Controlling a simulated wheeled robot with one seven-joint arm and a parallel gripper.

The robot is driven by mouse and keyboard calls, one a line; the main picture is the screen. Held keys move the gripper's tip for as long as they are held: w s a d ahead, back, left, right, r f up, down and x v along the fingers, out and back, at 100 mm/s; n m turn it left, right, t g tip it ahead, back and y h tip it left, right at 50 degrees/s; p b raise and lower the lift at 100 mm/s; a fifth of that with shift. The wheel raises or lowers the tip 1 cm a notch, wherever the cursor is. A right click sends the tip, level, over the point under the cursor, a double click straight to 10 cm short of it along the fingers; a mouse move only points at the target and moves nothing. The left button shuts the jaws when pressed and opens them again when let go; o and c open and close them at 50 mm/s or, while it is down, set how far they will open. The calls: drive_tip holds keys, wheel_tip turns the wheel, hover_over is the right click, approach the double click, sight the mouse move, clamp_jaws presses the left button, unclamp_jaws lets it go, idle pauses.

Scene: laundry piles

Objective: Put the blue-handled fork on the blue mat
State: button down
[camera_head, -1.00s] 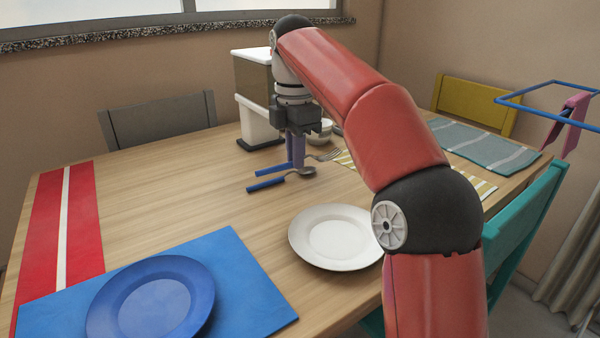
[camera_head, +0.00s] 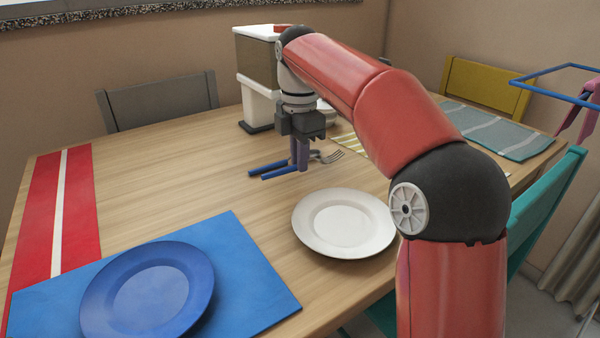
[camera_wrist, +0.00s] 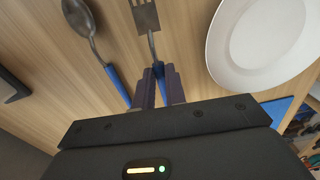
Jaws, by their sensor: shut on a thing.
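My gripper (camera_head: 300,156) is shut on the handle of the blue-handled fork (camera_head: 281,173), with the tines pointing right in the head view. In the wrist view the fork (camera_wrist: 147,22) runs out from between the fingers (camera_wrist: 158,86). It appears held just above the table, in front of the spoon; the exact height is hard to tell. The blue mat (camera_head: 255,285) lies at the near left of the table, clear of the gripper. A blue plate (camera_head: 148,292) covers much of it.
A spoon (camera_wrist: 80,17) with a similar blue handle (camera_head: 266,167) lies right beside the fork. A white plate (camera_head: 345,223) stands between the gripper and the near edge. A red mat (camera_head: 80,205) lies at left. A dispenser (camera_head: 258,75) stands behind. Bare wood lies left of the gripper.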

drive_tip(key=shift+f, duration=1.55)
drive_tip(key=shift+f, duration=0.15)
drive_tip(key=c, duration=1.5)
unclamp_jaws()
drive_tip(key=shift+o, duration=0.2)
drive_tip(key=shift+f, duration=0.2)
